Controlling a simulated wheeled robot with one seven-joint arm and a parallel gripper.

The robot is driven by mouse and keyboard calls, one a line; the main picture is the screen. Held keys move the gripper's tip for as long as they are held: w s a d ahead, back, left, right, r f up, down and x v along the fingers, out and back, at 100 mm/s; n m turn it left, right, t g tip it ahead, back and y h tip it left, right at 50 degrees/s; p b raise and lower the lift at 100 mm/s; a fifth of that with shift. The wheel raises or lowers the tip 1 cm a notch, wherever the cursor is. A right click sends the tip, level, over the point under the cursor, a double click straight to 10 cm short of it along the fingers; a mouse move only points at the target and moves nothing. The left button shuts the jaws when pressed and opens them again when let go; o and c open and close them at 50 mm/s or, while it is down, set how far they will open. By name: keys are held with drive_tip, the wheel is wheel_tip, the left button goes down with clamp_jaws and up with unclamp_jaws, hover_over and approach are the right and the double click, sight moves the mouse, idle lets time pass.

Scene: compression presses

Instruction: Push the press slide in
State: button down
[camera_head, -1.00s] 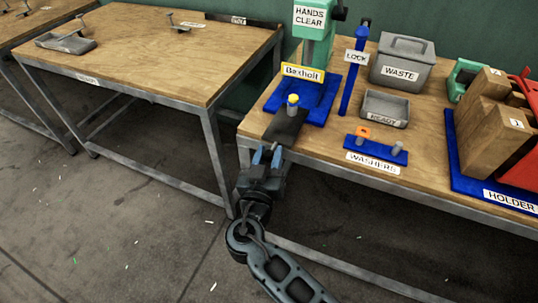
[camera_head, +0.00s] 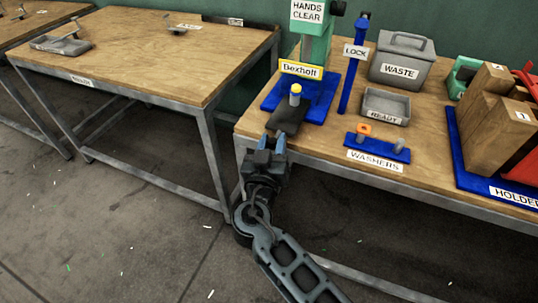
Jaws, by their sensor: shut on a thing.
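The press labelled Bexholt stands at the back of the table, with a green column (camera_head: 316,42) marked HANDS CLEAR and a blue base (camera_head: 318,97). Its dark slide (camera_head: 287,119) sticks out of the base toward the table's front edge. The exact contact at the fingertips is partly hidden by the gripper body.
Right of the press stand a blue LOCK post (camera_head: 353,66), a grey WASTE bin (camera_head: 402,62), a READY tray (camera_head: 386,107) and a blue WASHERS rack (camera_head: 378,146). A HOLDER with wooden blocks (camera_head: 491,138) is at far right. Another table (camera_head: 150,52) is at left.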

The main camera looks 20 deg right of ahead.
drive_tip(key=shift+f, duration=0.15)
drive_tip(key=c, duration=0.8)
unclamp_jaws()
drive_tip(key=b+v, duration=0.1)
drive_tip(key=v, duration=0.6)
drive_tip(key=shift+s+a+b, duration=0.15)
drive_tip(key=shift+s+b, duration=0.1)
drive_tip(key=shift+b, duration=0.05)
drive_tip(key=shift+c, duration=0.3)
